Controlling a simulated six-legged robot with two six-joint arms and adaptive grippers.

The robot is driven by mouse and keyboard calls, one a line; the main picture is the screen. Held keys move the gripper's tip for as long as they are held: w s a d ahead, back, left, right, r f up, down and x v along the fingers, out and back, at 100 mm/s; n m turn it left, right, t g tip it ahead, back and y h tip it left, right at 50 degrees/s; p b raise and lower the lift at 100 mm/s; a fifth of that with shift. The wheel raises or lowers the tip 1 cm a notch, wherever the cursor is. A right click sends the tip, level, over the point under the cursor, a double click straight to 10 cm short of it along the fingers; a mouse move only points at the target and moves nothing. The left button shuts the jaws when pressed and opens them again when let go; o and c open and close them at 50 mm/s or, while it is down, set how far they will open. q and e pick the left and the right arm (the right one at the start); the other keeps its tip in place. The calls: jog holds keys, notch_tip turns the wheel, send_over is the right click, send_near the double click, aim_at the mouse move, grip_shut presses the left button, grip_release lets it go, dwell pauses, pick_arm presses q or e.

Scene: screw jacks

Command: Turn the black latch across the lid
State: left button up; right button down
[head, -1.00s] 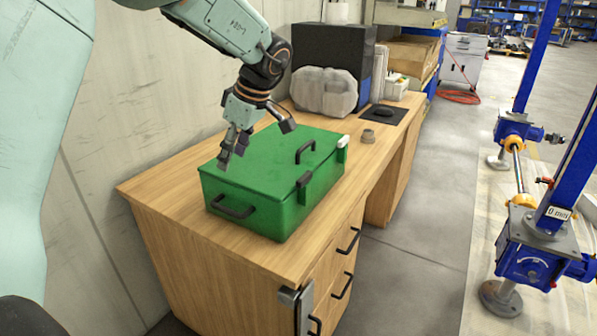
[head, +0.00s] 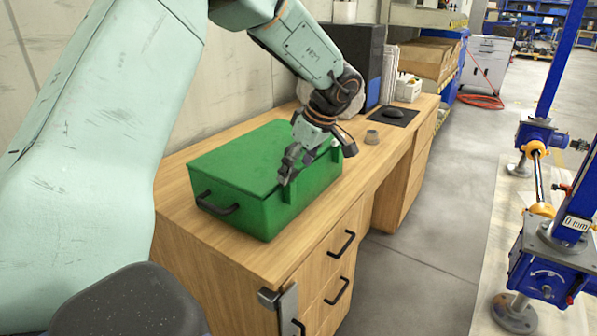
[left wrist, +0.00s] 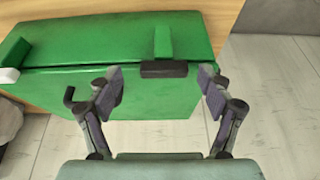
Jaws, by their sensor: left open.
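The green box (head: 235,165) sits on the wooden desk with its lid shut. My left gripper (head: 288,172) is open and points down at the lid's front edge, hiding the black latch in the head view. In the left wrist view the black latch (left wrist: 163,69) lies along the lid edge, at the end of a green strip. It is in the gap between the open fingers of my left gripper (left wrist: 160,88), just ahead of the tips, and I see no contact. The white latch (left wrist: 9,75) is farther left along that edge. My right gripper is not in view.
Another black handle (head: 217,204) is on the box's side. Blue screw jacks (head: 548,260) stand at right.

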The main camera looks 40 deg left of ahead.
pick_arm(q)
jog(key=shift+s+a+f, duration=0.2)
jog(key=shift+a+f, duration=0.15)
jog(key=shift+a, duration=0.15)
jog(key=shift+s+a+f, duration=0.15)
jog(key=shift+a+f, duration=0.15)
jog(key=shift+a, duration=0.2)
jog(key=shift+s+r, duration=0.1)
jog(key=shift+s, duration=0.1)
jog(key=shift+d+r, duration=0.3)
jog(key=shift+d, duration=0.25)
jog(key=shift+c, duration=0.3)
jog(key=shift+w, duration=0.2)
jog(key=shift+c, duration=0.9)
jog(key=shift+a+f, duration=0.3)
jog(key=shift+a, duration=0.05)
jog(key=shift+c, duration=1.4)
jog(key=shift+r, duration=0.1)
jog(key=c, duration=0.3)
jog(key=shift+w+d+r, duration=0.1)
jog(key=shift+d, duration=0.15)
jog(key=c, duration=0.3)
jog(key=shift+a, duration=0.1)
jog(key=shift+c, duration=0.2)
